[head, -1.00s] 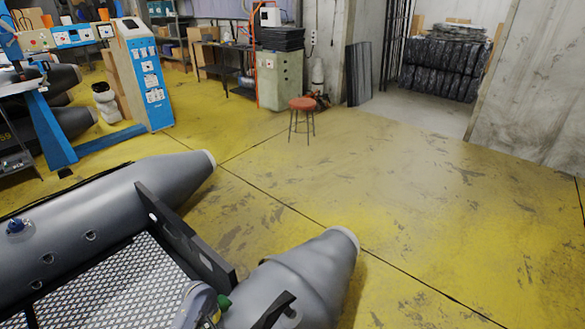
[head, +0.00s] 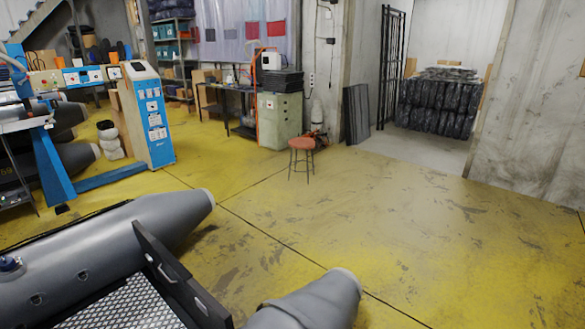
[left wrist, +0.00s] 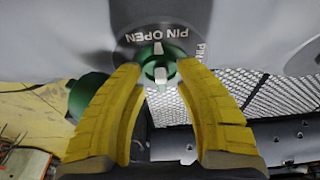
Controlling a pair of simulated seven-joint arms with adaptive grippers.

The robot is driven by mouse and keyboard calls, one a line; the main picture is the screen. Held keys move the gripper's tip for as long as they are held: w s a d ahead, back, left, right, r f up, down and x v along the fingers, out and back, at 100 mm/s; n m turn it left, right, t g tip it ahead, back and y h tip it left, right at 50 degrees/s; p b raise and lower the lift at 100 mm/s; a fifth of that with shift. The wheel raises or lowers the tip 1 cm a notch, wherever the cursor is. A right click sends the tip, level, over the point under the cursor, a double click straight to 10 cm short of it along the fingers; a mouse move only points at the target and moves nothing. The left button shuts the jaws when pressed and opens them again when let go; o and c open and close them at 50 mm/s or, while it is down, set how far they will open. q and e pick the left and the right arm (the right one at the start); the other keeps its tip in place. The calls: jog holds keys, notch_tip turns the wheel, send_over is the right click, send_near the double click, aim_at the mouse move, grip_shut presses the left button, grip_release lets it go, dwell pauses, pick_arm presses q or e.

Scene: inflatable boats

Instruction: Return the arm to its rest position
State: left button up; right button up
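The grey inflatable boat (head: 120,240) lies at the lower left of the head view, with a dark transom board (head: 178,275) between its two tubes. In the left wrist view my left gripper (left wrist: 159,68) has its yellow fingers spread apart, with a green valve (left wrist: 152,54) on the grey tube (left wrist: 230,30) seen between and beyond the tips. I cannot tell whether the fingers touch the valve. White "PIN OPEN" lettering is printed around it. A second green part (left wrist: 88,96) shows beside the left finger, partly hidden. My right gripper is in neither view.
A red stool (head: 301,158) stands on the open yellow floor (head: 380,200). A blue and white machine (head: 150,115) stands at the left. A green cabinet (head: 279,120) and black wrapped bundles (head: 438,105) are at the back. The floor at centre and right is clear.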

pick_arm(q)
notch_tip(320, 180, up, 11)
jog(key=s+d, duration=0.1)
jog(key=d, duration=0.1)
jog(key=f, duration=0.4)
jog(key=a+f, duration=0.1)
jog(key=f, duration=0.3)
jog(key=w+a+f, duration=0.1)
jog(key=f, duration=0.3)
jog(key=shift+a, duration=0.2)
jog(key=m, duration=0.2)
jog(key=m+t+h, duration=0.1)
jog(key=m, duration=0.1)
jog(key=shift+s+a+r, duration=0.1)
jog(key=shift+s+a, duration=0.1)
jog(key=shift+a, duration=0.15)
jog(key=m, duration=0.1)
jog(key=m+h, duration=0.1)
jog(key=m, duration=0.1)
jog(key=m+h, duration=0.1)
jog(key=shift+s+a+m+t, duration=0.1)
jog(key=shift+a+m+t, duration=0.2)
jog(key=shift+m, duration=0.1)
jog(key=shift+a+m+h, duration=0.2)
jog(key=shift+m+h, duration=0.6)
jog(key=shift+m, duration=1)
jog(key=shift+a+m+h, duration=0.25)
jog(key=shift+m+h, duration=0.25)
jog(key=shift+m, duration=1.1)
